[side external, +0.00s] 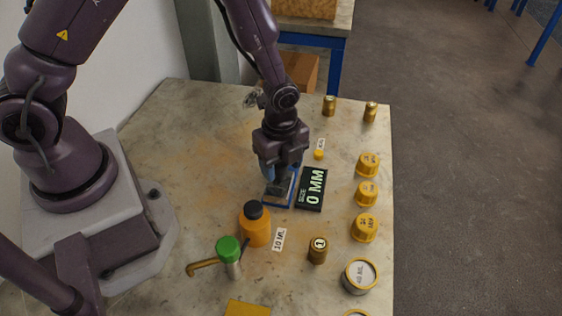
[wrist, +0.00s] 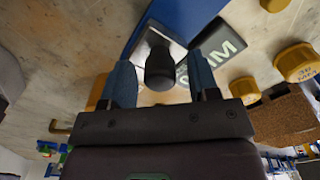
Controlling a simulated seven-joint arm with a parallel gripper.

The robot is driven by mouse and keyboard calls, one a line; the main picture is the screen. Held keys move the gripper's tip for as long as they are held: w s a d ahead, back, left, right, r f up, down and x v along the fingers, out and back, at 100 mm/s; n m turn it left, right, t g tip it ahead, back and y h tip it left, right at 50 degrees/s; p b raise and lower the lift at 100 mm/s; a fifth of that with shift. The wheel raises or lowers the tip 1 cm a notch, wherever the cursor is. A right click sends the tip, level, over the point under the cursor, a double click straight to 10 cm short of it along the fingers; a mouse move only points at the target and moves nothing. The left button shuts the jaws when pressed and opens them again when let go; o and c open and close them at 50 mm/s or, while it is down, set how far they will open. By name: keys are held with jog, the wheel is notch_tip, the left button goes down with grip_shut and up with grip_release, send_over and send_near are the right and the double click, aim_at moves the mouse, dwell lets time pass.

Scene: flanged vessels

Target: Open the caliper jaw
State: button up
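The caliper is a small blue base (side external: 277,203) with a grey metal plate and a dark part on top, near the middle of the table in the side view. In the wrist view a dark rounded knob (wrist: 159,68) stands on its metal plate (wrist: 152,38). A black display (side external: 311,189) beside it reads "SIZE 0 MM". My gripper (side external: 281,172) points down at the caliper. In the wrist view its two blue fingers (wrist: 160,78) are apart, with the knob showing between them. I cannot tell whether they touch it.
An orange bottle with a black cap (side external: 255,224) and a green-capped vessel (side external: 229,257) stand in front of the caliper. Yellow caps (side external: 367,193) line the right table edge. Small brass cylinders (side external: 329,106) stand at the back and another (side external: 318,250) at the front. The left-back tabletop is clear.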

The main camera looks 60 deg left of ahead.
grip_shut()
jog(key=w+a, duration=0.5)
jog(key=shift+o, duration=0.7)
grip_release()
jog(key=shift+r, duration=0.1)
notch_tip(320, 180, up, 13)
